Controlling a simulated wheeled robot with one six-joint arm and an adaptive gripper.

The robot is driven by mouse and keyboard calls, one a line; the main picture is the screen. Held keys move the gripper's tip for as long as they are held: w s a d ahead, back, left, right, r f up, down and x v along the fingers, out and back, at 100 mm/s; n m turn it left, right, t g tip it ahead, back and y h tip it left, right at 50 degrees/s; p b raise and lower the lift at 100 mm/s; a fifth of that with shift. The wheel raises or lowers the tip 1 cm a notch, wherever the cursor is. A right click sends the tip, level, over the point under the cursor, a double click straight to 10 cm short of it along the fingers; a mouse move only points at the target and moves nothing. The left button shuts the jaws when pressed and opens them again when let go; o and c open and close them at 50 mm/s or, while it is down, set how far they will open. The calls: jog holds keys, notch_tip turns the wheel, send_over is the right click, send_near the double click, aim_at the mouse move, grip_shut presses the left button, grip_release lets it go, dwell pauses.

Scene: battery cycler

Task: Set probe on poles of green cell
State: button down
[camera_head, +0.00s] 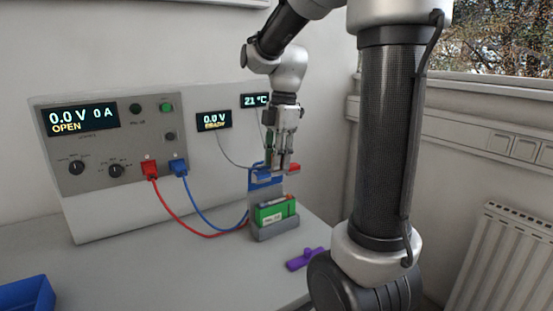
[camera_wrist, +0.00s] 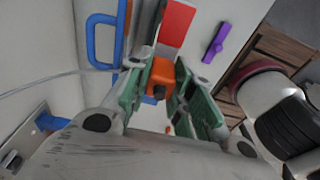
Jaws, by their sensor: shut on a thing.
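The green cell (camera_head: 274,212) stands in a grey holder (camera_head: 276,230) on the bench, below my gripper. My gripper (camera_head: 282,165) points down above the holder and is shut on an orange probe (camera_wrist: 161,78), which shows between the green finger pads in the wrist view. In the head view the fingers mostly hide the probe. The cell's poles are not clearly visible.
The cycler panel (camera_head: 105,150) reads 0.0 V, 0 A, OPEN. A small meter (camera_head: 214,120) reads 0.0 V; a thin cable runs from it. Red (camera_head: 185,226) and blue (camera_head: 207,223) leads reach the holder. A purple object (camera_head: 305,259) and blue bin (camera_head: 25,294) lie on the bench.

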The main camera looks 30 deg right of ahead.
jog(key=shift+w+f, duration=0.2)
jog(key=shift+w, duration=0.2)
jog(key=shift+f, duration=2.6)
jog(key=shift+f, duration=0.7)
jog(key=shift+r, duration=0.15)
jog(key=shift+r, duration=3.4)
jog(key=shift+a, duration=0.1)
